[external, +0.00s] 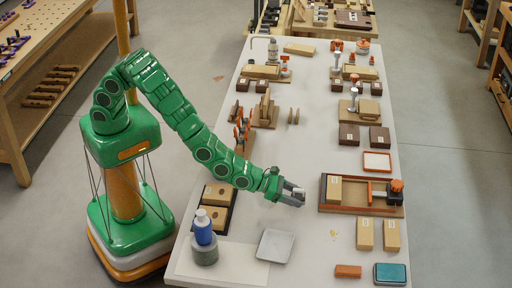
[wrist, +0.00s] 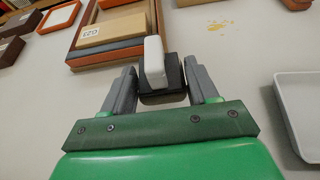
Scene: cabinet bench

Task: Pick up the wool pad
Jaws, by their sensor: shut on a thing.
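My gripper (external: 292,195) is over the bench, between the grey tray and the wooden vise board. In the wrist view its two fingers (wrist: 162,82) stand on either side of a small dark block with a white upright piece, which I take to be the wool pad (wrist: 154,60). The gripper is shut on it. In the external view the pad is small and mostly hidden by the fingers. I cannot tell how high it is above the bench.
The wooden board with a red clamp (external: 361,207) lies to the right, holding a labelled tan block (external: 334,190). A grey tray (external: 275,246) is just in front. A blue bottle (external: 203,228) stands at the front left.

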